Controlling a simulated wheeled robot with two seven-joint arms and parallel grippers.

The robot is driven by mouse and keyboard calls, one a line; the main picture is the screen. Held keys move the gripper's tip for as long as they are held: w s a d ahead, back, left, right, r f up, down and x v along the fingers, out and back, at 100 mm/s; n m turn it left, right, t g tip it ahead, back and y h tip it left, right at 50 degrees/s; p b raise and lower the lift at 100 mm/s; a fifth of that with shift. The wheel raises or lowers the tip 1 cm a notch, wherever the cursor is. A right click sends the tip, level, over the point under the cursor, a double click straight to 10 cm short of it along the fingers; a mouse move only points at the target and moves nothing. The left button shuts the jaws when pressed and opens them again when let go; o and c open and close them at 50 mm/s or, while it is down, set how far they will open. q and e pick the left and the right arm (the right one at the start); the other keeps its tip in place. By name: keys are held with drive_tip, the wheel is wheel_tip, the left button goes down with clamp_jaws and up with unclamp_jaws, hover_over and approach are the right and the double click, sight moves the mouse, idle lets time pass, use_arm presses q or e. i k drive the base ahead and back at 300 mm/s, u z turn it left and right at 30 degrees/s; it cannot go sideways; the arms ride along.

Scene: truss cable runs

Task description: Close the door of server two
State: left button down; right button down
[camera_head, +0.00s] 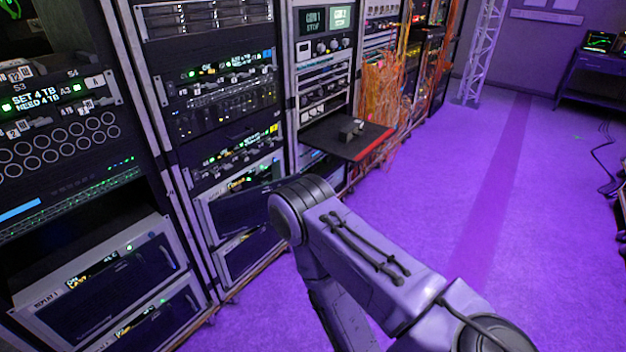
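Dark-fronted server units sit low in the racks. Two are in the left rack: an upper unit (105,295) with a label that seems to read "REPLAY 1", and a lower one (165,320). Two more are in the second rack: an upper unit (235,214) and a lower one (250,250). The upper one's dark front seems to stand out at its right end, beside my arm, but I cannot tell how far. No readable label marks server two. My arm enters from the lower right and bends down near the second rack. Neither gripper is in view.
A dark pull-out shelf (345,138) with a red edge and a small device juts from the third rack. Orange cables (385,90) hang beyond it. A truss (482,50) stands farther back.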

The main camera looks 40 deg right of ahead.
sight(233, 214)
drive_tip(key=z, duration=0.75)
drive_tip(key=i, duration=1.2)
drive_tip(key=u, duration=0.35)
